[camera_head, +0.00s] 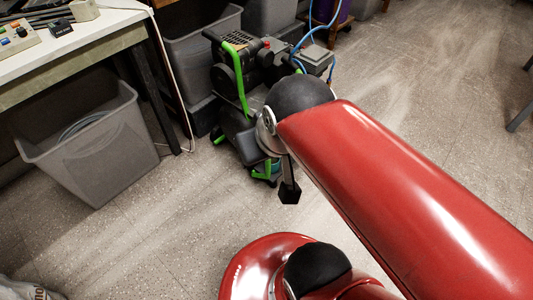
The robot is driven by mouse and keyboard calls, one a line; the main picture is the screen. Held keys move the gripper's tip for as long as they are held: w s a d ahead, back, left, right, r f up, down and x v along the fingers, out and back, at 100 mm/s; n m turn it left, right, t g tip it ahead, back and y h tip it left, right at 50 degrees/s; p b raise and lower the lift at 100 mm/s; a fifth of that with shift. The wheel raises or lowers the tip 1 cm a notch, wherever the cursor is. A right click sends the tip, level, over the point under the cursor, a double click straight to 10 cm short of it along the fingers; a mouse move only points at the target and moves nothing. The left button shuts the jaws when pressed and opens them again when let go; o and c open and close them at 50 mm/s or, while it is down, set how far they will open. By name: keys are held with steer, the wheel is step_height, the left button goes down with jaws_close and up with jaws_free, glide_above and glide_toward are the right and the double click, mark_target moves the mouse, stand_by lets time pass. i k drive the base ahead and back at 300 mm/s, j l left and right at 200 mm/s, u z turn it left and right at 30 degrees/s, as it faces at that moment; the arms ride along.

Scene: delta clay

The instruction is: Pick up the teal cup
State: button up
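I cannot make out a teal cup for sure in the head view. A small teal-green patch (270,168) shows low on the green and black machine, beside the end of my red arm, but I cannot tell what it is. My arm reaches in from the lower right and hides part of the floor and machine. A dark tip (289,192) hangs below its black joint, and it may be part of my gripper. The fingers are not clear, so I cannot tell whether they are open or shut, or whether they hold anything.
A grey bin (90,150) stands on the floor at left, below a worktable (100,30) bearing a control box (18,37). The green and black machine (240,85) stands by more grey bins. The speckled floor (440,75) at upper right is mostly clear.

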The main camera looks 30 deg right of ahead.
mark_target(275, 161)
steer(key=l+u, duration=0.85)
steer(key=u, duration=0.2)
steer(key=k+l, duration=0.1)
steer(key=l, duration=0.3)
steer(key=k+l+u, duration=0.1)
steer(key=l, duration=0.35)
steer(key=k+l+u, duration=0.1)
steer(key=l, duration=0.3)
steer(key=k+l, duration=0.2)
steer(key=l, duration=0.2)
steer(key=i+j, duration=0.4)
